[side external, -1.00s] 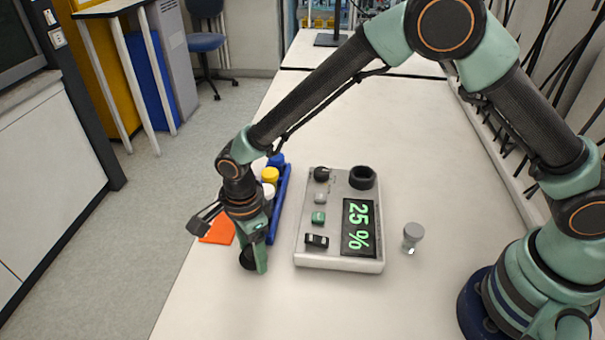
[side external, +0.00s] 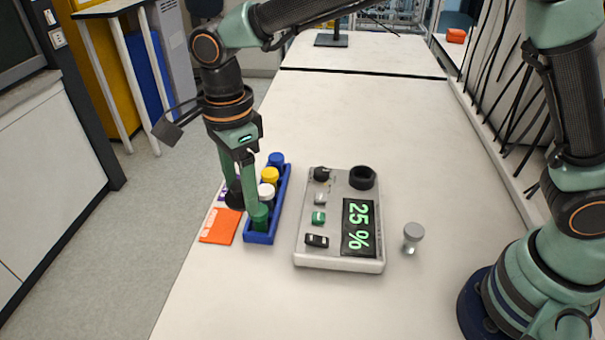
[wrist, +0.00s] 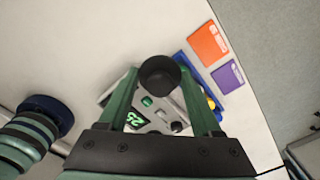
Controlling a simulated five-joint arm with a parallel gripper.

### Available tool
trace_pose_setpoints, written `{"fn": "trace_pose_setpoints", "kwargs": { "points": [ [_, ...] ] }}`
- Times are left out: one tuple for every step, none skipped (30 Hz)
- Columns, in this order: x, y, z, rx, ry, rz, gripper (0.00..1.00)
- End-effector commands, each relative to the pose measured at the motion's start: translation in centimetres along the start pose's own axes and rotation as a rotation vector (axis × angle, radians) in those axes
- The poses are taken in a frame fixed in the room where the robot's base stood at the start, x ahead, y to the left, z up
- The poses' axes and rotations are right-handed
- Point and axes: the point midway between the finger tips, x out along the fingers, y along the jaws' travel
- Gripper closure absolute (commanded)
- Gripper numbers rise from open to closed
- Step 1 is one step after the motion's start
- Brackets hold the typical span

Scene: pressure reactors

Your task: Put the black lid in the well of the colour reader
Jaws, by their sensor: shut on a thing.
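My gripper (side external: 246,205) is shut on the black lid (side external: 233,195) and holds it above the table, at the left of the blue rack. In the wrist view the lid (wrist: 160,76) sits between the two fingertips. In the side view a finger partly hides it. The colour reader (side external: 312,255) is a pale box with a display reading 25 %, standing to the right of my gripper. Its well looks to be the black round collar (side external: 362,177) at the far right corner. The collar's inside looks dark. In the wrist view the lid and fingers hide part of the reader.
A blue rack (side external: 264,238) with blue, yellow, white and green capped vials stands between my gripper and the reader. An orange card (side external: 220,228) lies left of it, with a purple card (wrist: 229,77) beside it. A grey-capped vial (side external: 413,236) stands right of the reader. The front table is clear.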

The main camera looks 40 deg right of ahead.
Motion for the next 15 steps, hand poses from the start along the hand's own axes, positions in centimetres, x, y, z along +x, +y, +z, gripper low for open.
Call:
{"fn": "trace_pose_setpoints", "kwargs": {
  "points": [
    [-1.0, 0.0, 0.0, 0.0, -0.002, -0.002, 0.87],
    [-1.5, 0.0, 0.0, 0.0, -0.002, -0.003, 0.87],
    [-2.1, -0.1, 0.0, 0.0, -0.002, -0.003, 0.87],
    [-2.4, -0.1, 0.0, 0.0, -0.002, -0.002, 0.87],
    [-2.7, 0.0, 0.0, 0.0, -0.001, -0.001, 0.87],
    [-3.0, -0.1, 0.0, 0.0, -0.001, -0.001, 0.87],
    [-3.2, -0.1, -0.1, 0.001, -0.001, -0.001, 0.87],
    [-3.4, -0.2, -0.3, 0.001, -0.001, -0.001, 0.87],
    [-3.4, -0.4, -0.8, 0.002, 0.0, 0.0, 0.87],
    [-3.4, -0.5, -1.2, 0.003, 0.0, 0.0, 0.87],
    [-3.3, -0.8, -1.8, 0.005, 0.001, 0.001, 0.87],
    [-3.1, -1.1, -2.8, 0.006, 0.001, 0.001, 0.87],
    [-2.9, -1.4, -3.7, 0.008, 0.001, 0.002, 0.87],
    [-2.6, -1.8, -4.7, 0.009, 0.002, 0.003, 0.87],
    [-2.3, -2.2, -6.2, 0.01, 0.002, 0.003, 0.87]
  ]
}}
